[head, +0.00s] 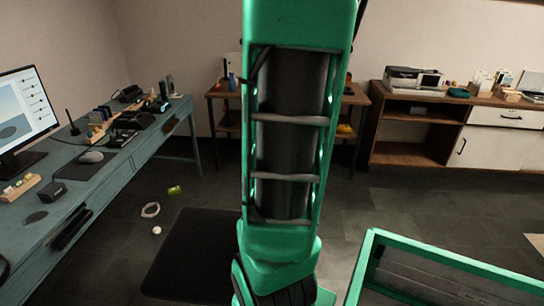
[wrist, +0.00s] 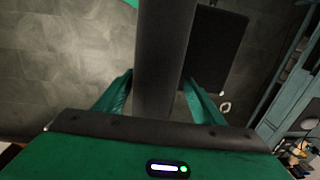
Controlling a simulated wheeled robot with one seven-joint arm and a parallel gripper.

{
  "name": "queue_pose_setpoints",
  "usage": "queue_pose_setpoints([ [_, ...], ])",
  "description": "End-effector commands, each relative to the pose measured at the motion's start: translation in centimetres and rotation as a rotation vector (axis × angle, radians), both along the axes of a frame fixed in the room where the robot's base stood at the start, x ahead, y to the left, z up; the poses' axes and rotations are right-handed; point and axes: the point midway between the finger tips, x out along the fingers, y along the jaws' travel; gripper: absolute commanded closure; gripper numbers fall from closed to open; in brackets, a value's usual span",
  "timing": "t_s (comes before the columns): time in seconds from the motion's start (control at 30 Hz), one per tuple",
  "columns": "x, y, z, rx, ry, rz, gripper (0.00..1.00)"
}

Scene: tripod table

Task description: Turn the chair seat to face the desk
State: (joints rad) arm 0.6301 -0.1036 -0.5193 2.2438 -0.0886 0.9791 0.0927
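No chair seat can be made out for certain in either view. The teal desk (head: 118,165) runs along the left of the head view, and part of it shows at the right of the wrist view (wrist: 287,82). In the head view my green arm hangs down the middle and my gripper is out of frame below. In the wrist view my gripper (wrist: 159,78) has its two green fingers spread apart. A dark grey upright bar shows between and beyond them; I cannot tell whether it belongs to the chair or to me, nor whether the fingers touch it.
A black mat (head: 190,262) lies on the floor beside the desk. A white ring (head: 150,210), a green item (head: 174,190) and a small white ball (head: 156,230) lie near it. A wooden cabinet (head: 415,158) stands at the back right. Floor before it is clear.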

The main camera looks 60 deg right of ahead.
Motion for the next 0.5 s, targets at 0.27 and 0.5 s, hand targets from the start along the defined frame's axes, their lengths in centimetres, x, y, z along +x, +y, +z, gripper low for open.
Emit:
queue_pose_setpoints([
  [0.27,-0.2,-0.1,0.2,-0.001,0.001,-0.005,0.38],
  [0.5,-0.2,-0.3,3.3,-0.004,-0.002,-0.003,0.38],
])
